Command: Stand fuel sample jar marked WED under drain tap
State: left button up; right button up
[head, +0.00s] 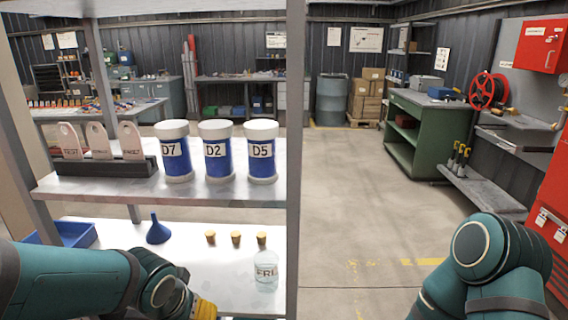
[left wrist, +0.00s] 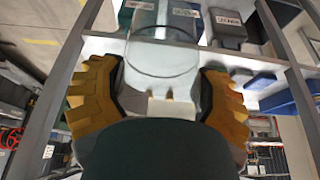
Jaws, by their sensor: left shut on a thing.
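My left gripper (left wrist: 165,95) has its two yellow fingers on either side of a clear glass jar (left wrist: 162,55) in the left wrist view, and is shut on it. No day marking is readable on this jar. In the head view only a yellow part of the left gripper (head: 205,309) shows at the bottom edge; its fingertips and the held jar are out of frame. Another clear jar (head: 266,274), marked FRI, stands upright on the lower shelf. My right arm shows at the bottom right, but its gripper is out of view. I cannot identify a drain tap in either view.
Blue-and-white containers D7 (head: 175,158), D2 (head: 217,155) and D5 (head: 262,155) stand above. A grey post (head: 296,150) bounds the shelf; open floor lies right.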

pick_arm(q)
jog(key=shift+w+d+r, duration=0.1)
jog(key=shift+w+d, duration=0.25)
jog(key=shift+d, duration=0.05)
jog(key=shift+w+d+f, duration=0.25)
jog(key=shift+w+f, duration=0.1)
jog(key=shift+w, duration=0.1)
jog(key=a+x, duration=0.1)
jog(key=x, duration=0.5)
jog(key=shift+w+f+n, duration=0.25)
jog(key=shift+n, duration=0.05)
jog(key=shift+a, duration=0.1)
